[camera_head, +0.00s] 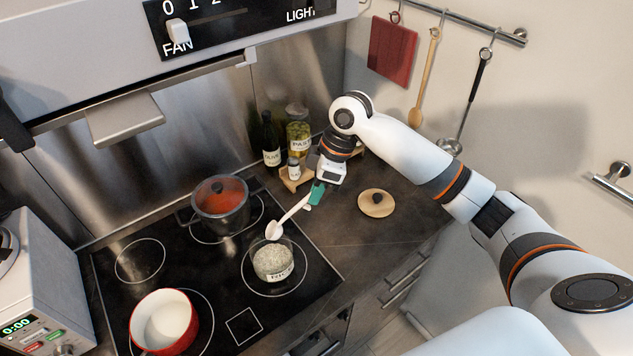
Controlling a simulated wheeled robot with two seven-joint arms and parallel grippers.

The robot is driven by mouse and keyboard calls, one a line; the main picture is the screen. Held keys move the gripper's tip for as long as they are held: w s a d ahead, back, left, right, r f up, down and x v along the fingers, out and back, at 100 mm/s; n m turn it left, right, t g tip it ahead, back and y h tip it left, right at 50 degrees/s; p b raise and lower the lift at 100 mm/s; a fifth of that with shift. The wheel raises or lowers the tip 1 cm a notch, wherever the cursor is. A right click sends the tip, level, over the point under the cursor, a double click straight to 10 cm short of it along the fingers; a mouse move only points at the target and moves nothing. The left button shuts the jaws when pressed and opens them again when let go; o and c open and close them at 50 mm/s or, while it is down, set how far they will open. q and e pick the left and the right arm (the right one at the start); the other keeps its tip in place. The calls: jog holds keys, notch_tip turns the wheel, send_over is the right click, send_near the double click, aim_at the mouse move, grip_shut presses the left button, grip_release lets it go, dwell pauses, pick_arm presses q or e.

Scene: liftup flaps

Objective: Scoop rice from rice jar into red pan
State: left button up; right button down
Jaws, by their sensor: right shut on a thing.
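The rice jar (273,262) is a clear glass jar with pale rice in it and a label on its front. It stands open on the right front burner ring. The red pan (163,322), red outside and cream inside, stands on the left front burner and looks empty. My right gripper (315,192) is shut on the teal handle of a white scoop (292,213). The scoop tilts down to the left, and its bowl is over the jar's back rim. I cannot tell whether the bowl touches the rim or holds rice. My left gripper is not in view.
A dark pot with a lid (220,205) stands on the back burner. A round wooden lid (376,203) lies on the counter to the right. Bottles and a pasta jar (298,135) stand at the back. A microwave (38,290) is at left, and the range hood (200,40) hangs above.

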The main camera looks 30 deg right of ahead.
jog(key=shift+a, duration=0.1)
jog(key=shift+w+f, duration=0.1)
jog(key=w+a+f+g+h, duration=0.1)
jog(key=w+a+f+h, duration=0.1)
jog(key=a+f+h, duration=0.5)
jog(key=s+d+f+t+y+b, duration=0.2)
jog(key=d+f+y+b, duration=0.4)
jog(key=f+y+b, duration=0.3)
jog(key=s+d+r+t+y+b, duration=0.2)
jog(key=d+r+y+b, duration=0.4)
jog(key=y, duration=0.1)
jog(key=shift+d+y, duration=0.3)
dwell(1.4)
